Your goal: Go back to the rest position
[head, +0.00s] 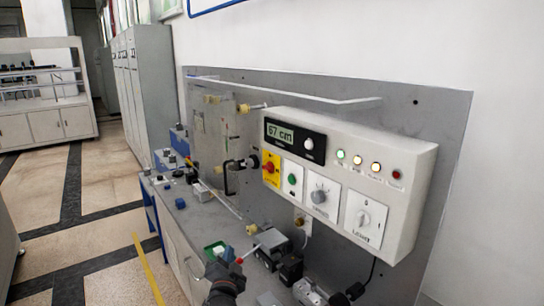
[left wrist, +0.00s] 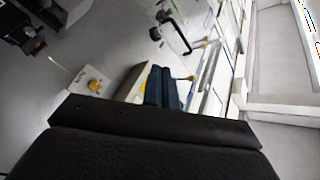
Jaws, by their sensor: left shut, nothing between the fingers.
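My left gripper (head: 222,270) shows at the bottom middle of the head view, dark and seen from behind. It is shut and empty, over the front of the grey bench. A red-tipped lever (head: 239,261) appears just to its right; I cannot tell whether they touch. In the left wrist view the dark gripper body fills the bottom, with dark blue fingers (left wrist: 162,88) beyond it. My right gripper cannot be made out.
A white control box (head: 345,180) with a display reading 67 cm, knobs and lamps is on the grey panel (head: 420,110). A green-and-white block (head: 215,250) and black devices (head: 290,268) stand on the bench. Open floor (head: 90,200) lies left.

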